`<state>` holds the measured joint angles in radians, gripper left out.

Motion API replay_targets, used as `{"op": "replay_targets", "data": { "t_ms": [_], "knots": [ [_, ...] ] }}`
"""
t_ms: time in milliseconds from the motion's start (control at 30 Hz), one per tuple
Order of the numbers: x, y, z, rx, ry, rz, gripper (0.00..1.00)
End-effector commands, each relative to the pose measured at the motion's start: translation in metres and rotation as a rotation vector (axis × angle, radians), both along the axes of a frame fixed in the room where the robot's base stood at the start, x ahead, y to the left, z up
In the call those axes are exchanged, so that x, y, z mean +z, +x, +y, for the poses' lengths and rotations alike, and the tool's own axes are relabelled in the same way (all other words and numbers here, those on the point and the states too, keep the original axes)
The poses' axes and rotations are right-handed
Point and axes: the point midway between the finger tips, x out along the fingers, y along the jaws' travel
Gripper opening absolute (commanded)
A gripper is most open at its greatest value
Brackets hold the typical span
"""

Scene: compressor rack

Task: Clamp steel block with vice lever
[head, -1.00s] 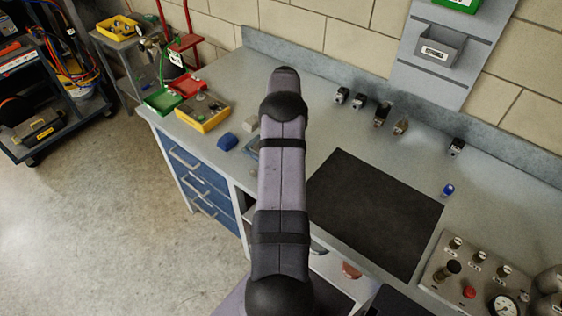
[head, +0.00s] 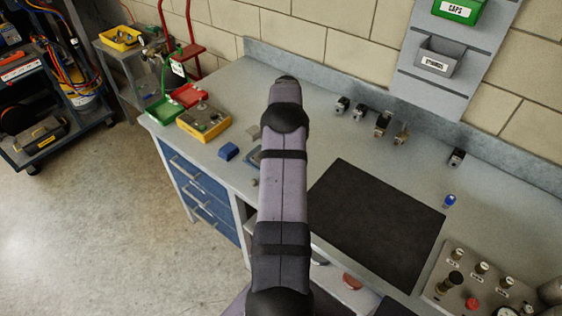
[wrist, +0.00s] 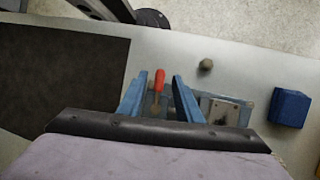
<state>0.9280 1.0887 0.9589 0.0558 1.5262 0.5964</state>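In the wrist view my gripper (wrist: 159,78) is open, its two blue fingers apart. The red-handled lever (wrist: 159,78) stands between the fingers, with a gap on each side. The blue vice (wrist: 249,100) lies beyond the right finger, with a grey metal plate (wrist: 226,112) on it. My gripper body hides much of the vice. In the head view my arm hides the gripper and most of the vice (head: 253,156). A pale grey block (head: 253,132) shows just behind the vice there; I cannot tell if this is the steel block.
A blue block (wrist: 290,108) lies beside the vice, and a small grey knob-like piece (wrist: 206,65) near the bench edge. A black mat (head: 375,215) covers the bench on the right.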

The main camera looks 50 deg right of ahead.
Motion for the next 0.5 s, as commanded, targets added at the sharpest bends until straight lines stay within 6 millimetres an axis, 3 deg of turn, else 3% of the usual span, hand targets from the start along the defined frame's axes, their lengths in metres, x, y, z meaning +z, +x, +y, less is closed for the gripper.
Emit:
{"op": "replay_targets", "data": {
  "t_ms": [500],
  "knots": [
    [0.044,0.011,-0.019,-0.001,-0.004,-0.003,0.32]
  ]
}}
